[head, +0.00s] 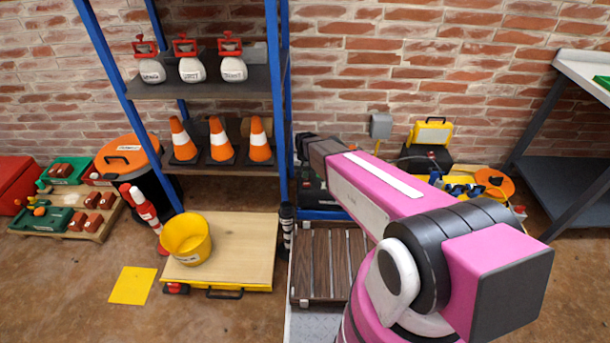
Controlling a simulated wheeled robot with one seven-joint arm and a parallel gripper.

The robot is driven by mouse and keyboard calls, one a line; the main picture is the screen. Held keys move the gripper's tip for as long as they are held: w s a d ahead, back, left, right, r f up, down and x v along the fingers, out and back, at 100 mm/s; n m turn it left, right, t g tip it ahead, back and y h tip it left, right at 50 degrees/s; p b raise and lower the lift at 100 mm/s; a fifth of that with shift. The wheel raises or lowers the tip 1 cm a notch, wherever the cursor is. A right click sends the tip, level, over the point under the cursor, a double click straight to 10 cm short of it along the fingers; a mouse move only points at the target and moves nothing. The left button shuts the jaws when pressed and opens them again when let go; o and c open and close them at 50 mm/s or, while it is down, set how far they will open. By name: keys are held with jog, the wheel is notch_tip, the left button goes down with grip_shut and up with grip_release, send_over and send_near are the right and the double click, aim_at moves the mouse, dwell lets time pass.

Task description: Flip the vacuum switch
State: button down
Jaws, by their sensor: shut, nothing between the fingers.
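A round black drum with an orange lid (127,152) and a dark handle on top stands left of the shelf, partly behind its blue post. It may be the vacuum, but I cannot be sure. No switch can be made out on it. A small grey box (381,125) is fixed to the brick wall right of the shelf; I cannot tell whether it is a switch. My pink arm reaches from the lower right toward the shelf's right post. I cannot make out my gripper's fingers in the head view.
A blue-posted shelf (277,110) holds white jugs and orange cones. A yellow bucket (186,238) stands on a wooden board (240,245) below. A slatted brown platform (325,265) lies before my arm. A grey table (585,72) stands at right. Floor at lower left is mostly clear.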

jog(key=shift+r, duration=0.3)
jog(key=shift+r, duration=0.1)
notch_tip(320, 180, up, 11)
jog(key=shift+w+f, duration=0.2)
dwell(0.4)
